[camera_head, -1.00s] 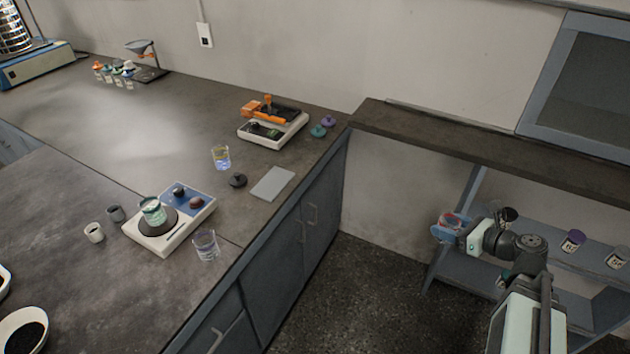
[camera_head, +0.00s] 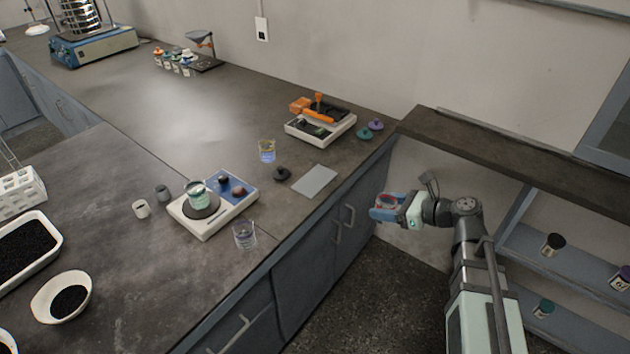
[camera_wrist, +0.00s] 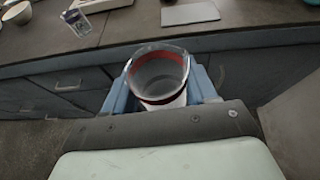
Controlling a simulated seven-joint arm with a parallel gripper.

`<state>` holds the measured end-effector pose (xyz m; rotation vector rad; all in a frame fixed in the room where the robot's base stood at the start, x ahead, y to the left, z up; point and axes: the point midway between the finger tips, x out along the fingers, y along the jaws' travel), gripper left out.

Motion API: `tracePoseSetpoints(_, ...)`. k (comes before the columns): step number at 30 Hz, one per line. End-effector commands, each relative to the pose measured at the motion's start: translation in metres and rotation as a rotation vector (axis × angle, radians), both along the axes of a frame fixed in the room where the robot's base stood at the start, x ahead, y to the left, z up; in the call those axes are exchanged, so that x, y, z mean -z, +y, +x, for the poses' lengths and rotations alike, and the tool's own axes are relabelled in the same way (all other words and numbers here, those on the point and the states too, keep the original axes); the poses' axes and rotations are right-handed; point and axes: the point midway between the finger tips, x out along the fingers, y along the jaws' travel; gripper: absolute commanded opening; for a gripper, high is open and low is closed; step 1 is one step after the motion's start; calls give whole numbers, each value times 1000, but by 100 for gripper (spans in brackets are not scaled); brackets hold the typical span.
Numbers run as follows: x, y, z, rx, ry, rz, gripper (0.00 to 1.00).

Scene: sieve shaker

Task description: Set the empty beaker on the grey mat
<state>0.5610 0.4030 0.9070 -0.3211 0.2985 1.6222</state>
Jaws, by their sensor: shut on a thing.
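My gripper (camera_head: 384,208) is shut on a clear beaker (camera_head: 391,202) with a red band, held upright in front of the counter's side, right of the grey mat. In the wrist view the beaker (camera_wrist: 158,77) stands between the blue fingers (camera_wrist: 160,92) and looks empty; its lower part is hidden. The grey mat (camera_head: 315,181) lies bare and flat near the counter's front edge, and shows at the top of the wrist view (camera_wrist: 190,13).
A dark lid (camera_head: 282,174) and a glass with blue markings (camera_head: 267,151) stand left of the mat. Another glass (camera_head: 244,234) stands near the front edge, beside a hotplate (camera_head: 212,214). A shelf (camera_head: 560,262) stands at right.

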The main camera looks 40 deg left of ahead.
Motion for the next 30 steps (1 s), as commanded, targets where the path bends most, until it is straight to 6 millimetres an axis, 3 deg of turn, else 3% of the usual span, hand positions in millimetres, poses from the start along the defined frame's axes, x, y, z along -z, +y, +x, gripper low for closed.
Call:
tracePoseSetpoints(1,-2,17,-4,-26,0,0,25)
tracePoseSetpoints(12,-18,123,-42,-177,-1,1,25)
tracePoseSetpoints(21,-33,201,-60,-236,-1,1,25)
tracePoseSetpoints(25,-41,234,-51,-222,-1,1,25)
tracePoseSetpoints(30,-46,258,-12,-139,-1,1,25)
